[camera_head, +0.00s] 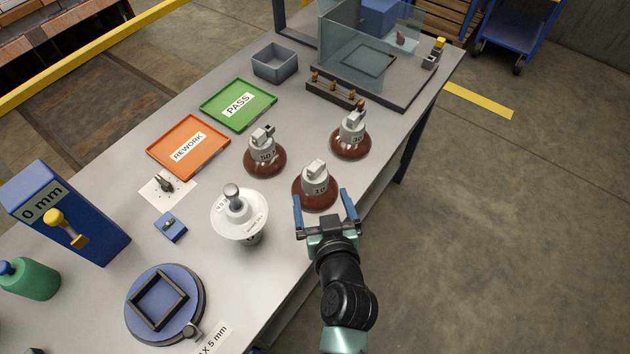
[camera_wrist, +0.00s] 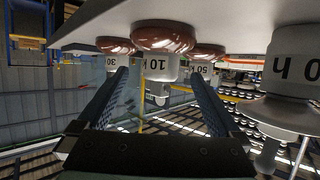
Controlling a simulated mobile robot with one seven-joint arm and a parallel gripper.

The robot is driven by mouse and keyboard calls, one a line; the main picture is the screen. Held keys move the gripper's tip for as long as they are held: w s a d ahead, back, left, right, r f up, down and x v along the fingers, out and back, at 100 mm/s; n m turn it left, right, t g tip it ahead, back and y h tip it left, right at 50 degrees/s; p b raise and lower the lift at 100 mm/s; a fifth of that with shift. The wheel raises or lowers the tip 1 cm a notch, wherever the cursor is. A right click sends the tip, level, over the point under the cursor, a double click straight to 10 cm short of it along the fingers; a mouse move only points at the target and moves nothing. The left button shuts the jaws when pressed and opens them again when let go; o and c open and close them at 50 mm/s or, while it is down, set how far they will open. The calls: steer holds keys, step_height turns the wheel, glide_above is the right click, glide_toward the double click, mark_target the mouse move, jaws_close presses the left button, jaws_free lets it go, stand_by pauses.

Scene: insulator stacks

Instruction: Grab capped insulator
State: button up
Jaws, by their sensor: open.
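Three brown, glossy insulator pieces with grey caps stand on the table, marked 10 (camera_head: 316,184), 30 (camera_head: 351,138) and 50 (camera_head: 264,152). A white disc insulator (camera_head: 240,212) with a metal pin on top stands left of the one marked 10. My gripper (camera_head: 323,200) is open and empty at the table's right edge. Its blue fingers point at the piece marked 10, apart to either side of its near side. The wrist view is upside down; the piece marked 10 (camera_wrist: 162,42) appears between and beyond the fingers (camera_wrist: 158,76). Whether the fingers touch it is unclear.
The green PASS tray (camera_head: 215,111) and orange REWORK tray (camera_head: 168,158) lie further left. A grey bin (camera_head: 274,62) and a glass-walled fixture (camera_head: 345,45) stand at the back. A blue round stand (camera_head: 190,322) and blue 0 mm block (camera_head: 90,225) are at near left.

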mark_target(318, 188)
steer(key=shift+x, duration=2.95)
steer(key=shift+s+a, duration=0.1)
jaws_close()
steer(key=shift+r+p, duration=0.25)
steer(key=shift+p, duration=0.05)
